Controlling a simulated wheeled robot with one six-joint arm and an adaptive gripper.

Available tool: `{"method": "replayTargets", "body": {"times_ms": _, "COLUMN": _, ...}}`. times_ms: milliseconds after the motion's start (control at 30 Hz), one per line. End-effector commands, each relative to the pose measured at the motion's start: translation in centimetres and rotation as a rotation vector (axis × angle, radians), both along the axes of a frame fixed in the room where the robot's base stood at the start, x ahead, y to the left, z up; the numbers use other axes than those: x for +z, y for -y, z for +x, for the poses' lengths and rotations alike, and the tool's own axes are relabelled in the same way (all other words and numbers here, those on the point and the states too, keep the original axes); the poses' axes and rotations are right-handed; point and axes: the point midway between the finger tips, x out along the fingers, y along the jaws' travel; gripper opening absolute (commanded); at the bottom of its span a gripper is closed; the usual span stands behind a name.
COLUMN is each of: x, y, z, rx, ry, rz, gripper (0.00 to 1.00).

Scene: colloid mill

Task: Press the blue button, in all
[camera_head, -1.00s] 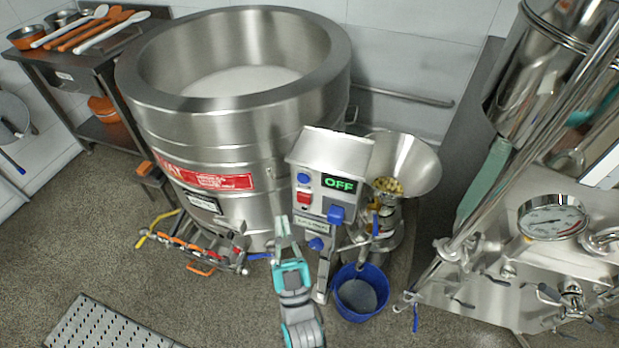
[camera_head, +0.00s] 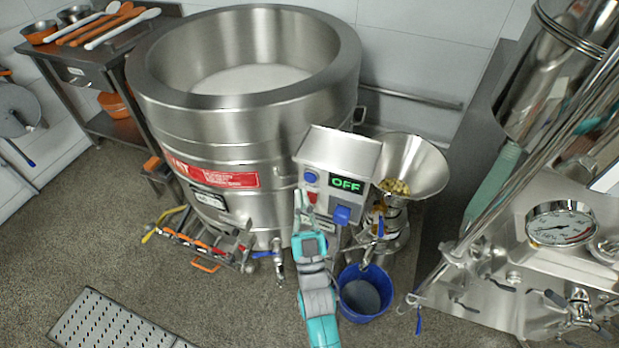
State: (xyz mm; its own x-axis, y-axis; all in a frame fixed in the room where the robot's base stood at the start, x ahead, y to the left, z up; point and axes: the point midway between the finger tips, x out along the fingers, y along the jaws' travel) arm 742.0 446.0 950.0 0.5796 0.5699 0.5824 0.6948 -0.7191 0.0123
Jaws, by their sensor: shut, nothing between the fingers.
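The control box (camera_head: 338,148) of the mill stands in front of the large steel vat, with a green display (camera_head: 346,184) reading OFF. A small blue button (camera_head: 311,178) is at the upper left of its panel. A red button (camera_head: 311,197) sits below it, partly hidden by my gripper. A larger blue part (camera_head: 342,215) juts out at the lower right of the panel. My gripper (camera_head: 298,195) is shut and empty, pointing up at the panel's left edge just below the blue button. I cannot tell whether it touches the panel. The panel's lower part is hidden behind my gripper.
The steel vat (camera_head: 245,135) is behind and left. A steel hopper (camera_head: 420,165) stands right of the box, with a blue bucket (camera_head: 365,313) below. Steel machinery with a gauge (camera_head: 561,224) fills the right.

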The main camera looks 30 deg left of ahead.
Motion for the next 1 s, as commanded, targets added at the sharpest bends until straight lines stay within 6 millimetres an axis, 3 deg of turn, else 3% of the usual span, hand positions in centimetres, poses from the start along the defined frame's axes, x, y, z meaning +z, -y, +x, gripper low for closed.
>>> {"method": "replayTargets", "body": {"times_ms": 300, "x": 0.1, "y": -0.4, "z": 1.7, "rx": -0.001, "ry": 0.001, "rz": 0.000, "gripper": 0.00}}
{"method": "replayTargets", "body": {"times_ms": 1000, "x": 0.0, "y": -0.4, "z": 1.7, "rx": 0.000, "ry": 0.000, "rz": 0.000, "gripper": 0.00}}
